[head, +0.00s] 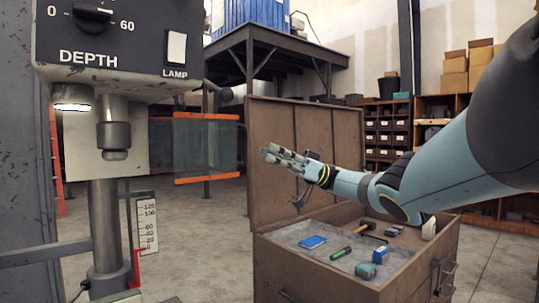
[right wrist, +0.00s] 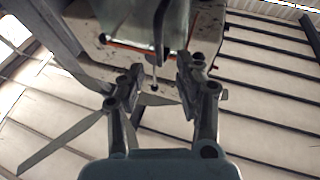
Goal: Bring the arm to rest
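My right arm reaches in from the right in the head view, and my right gripper (head: 284,160) is in mid-air in front of the raised brown lid (head: 300,185) of a tool chest. Its fingers point left, towards the drill press. In the right wrist view the two fingers of my right gripper (right wrist: 158,78) stand apart with nothing held between them. The machine's clear guard with orange edges (head: 205,147) is to the left of the fingertips, apart from them in the head view. My left gripper is not in view.
The drill press (head: 120,60) fills the left side. The open chest's tray (head: 300,228) lies below my right arm, with a blue box (head: 313,242), a green-handled tool (head: 341,253) and a hammer (head: 368,230). Shelves (head: 385,130) stand behind. Floor between press and chest is clear.

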